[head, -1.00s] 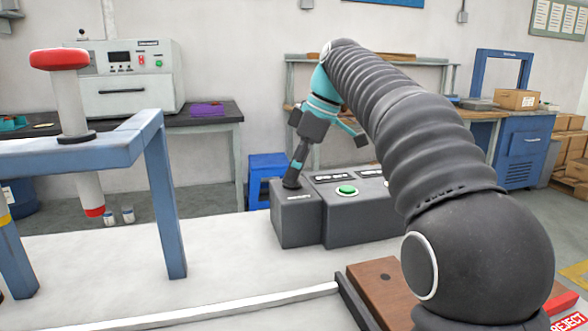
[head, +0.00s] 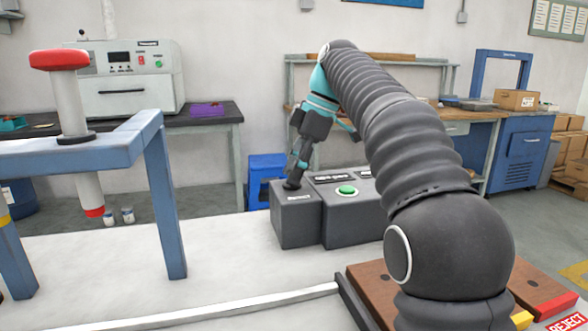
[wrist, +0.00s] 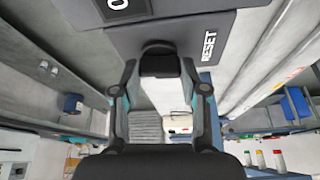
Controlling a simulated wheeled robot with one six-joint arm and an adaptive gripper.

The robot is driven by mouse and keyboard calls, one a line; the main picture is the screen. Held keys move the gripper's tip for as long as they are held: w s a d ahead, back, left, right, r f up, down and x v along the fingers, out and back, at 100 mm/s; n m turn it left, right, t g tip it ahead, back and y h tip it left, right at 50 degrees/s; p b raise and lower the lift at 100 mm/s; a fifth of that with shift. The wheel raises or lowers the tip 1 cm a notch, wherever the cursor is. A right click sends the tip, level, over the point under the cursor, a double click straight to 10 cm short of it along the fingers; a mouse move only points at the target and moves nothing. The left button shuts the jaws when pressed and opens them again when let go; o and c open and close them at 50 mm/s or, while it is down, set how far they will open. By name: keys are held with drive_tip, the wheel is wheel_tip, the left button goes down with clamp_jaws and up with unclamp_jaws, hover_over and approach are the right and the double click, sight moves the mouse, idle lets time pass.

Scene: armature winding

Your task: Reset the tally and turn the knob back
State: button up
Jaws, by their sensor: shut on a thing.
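A dark grey control box (head: 297,222) stands on the pale bench, with a black knob (head: 291,186) on top of its left part. The wrist view shows the knob (wrist: 158,64) between the two fingertips of my gripper (wrist: 159,75), which is shut on it. In the head view my gripper (head: 292,182) reaches down to the knob at a slant. A RESET label (wrist: 209,45) is beside the knob in the wrist view. The tally readout on the box top is too small to read. A green button (head: 347,190) sits right of the knob.
A blue frame (head: 160,200) with a red-topped post (head: 60,60) stands at the left. A brown wooden block (head: 372,285) lies at the front right, near a REJECT label (head: 570,323). My arm hides the box's right part.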

drive_tip(key=o, duration=1.1)
drive_tip(key=shift+o, duration=0.2)
